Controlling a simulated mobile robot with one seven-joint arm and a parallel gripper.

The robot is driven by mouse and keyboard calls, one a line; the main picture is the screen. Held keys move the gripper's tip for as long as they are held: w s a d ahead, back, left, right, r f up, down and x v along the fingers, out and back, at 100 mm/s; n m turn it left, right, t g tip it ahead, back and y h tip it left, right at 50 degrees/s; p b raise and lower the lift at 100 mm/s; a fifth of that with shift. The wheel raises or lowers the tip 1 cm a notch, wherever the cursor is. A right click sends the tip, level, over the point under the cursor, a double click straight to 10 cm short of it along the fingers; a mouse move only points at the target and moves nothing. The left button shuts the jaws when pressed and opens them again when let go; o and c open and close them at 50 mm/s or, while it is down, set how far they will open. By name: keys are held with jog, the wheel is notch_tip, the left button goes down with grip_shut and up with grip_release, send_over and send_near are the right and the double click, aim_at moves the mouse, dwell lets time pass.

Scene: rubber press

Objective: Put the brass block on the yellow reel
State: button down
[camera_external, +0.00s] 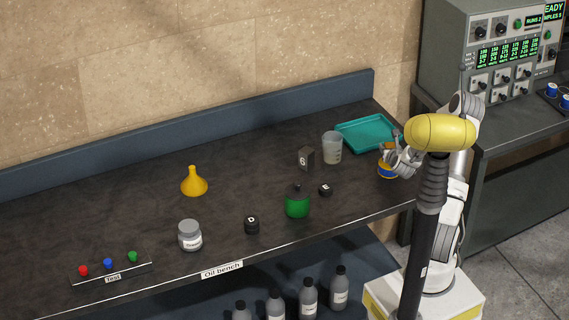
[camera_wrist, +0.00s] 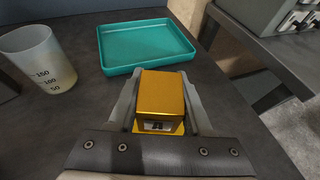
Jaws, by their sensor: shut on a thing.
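The brass block (camera_wrist: 162,88) is gold-coloured and sits between the two fingers of my gripper (camera_wrist: 165,100) in the wrist view. My gripper is shut on it. In the external view my gripper (camera_external: 393,153) is at the right end of the bench, with a small gold patch of the block at its fingers. A yellow reel (camera_external: 387,174) with a blue band stands on the bench directly below my gripper. My gripper partly hides it, and I cannot tell whether the block touches it. In the wrist view the block and gripper hide most of what lies below.
A teal tray (camera_external: 365,133) lies behind my gripper. A beaker (camera_external: 332,147), a dark block marked G (camera_external: 306,158), a green container (camera_external: 297,204) and small dark weights (camera_external: 325,189) stand to the left. The bench's front edge is close to the reel.

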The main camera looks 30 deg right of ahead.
jog(key=shift+f, duration=0.65)
jog(key=shift+f, duration=0.1)
jog(key=shift+f, duration=0.15)
jog(key=shift+c, duration=1.6)
grip_release()
jog(key=shift+r, duration=0.25)
jog(key=v, duration=1.2)
jog(key=shift+a+f, duration=0.1)
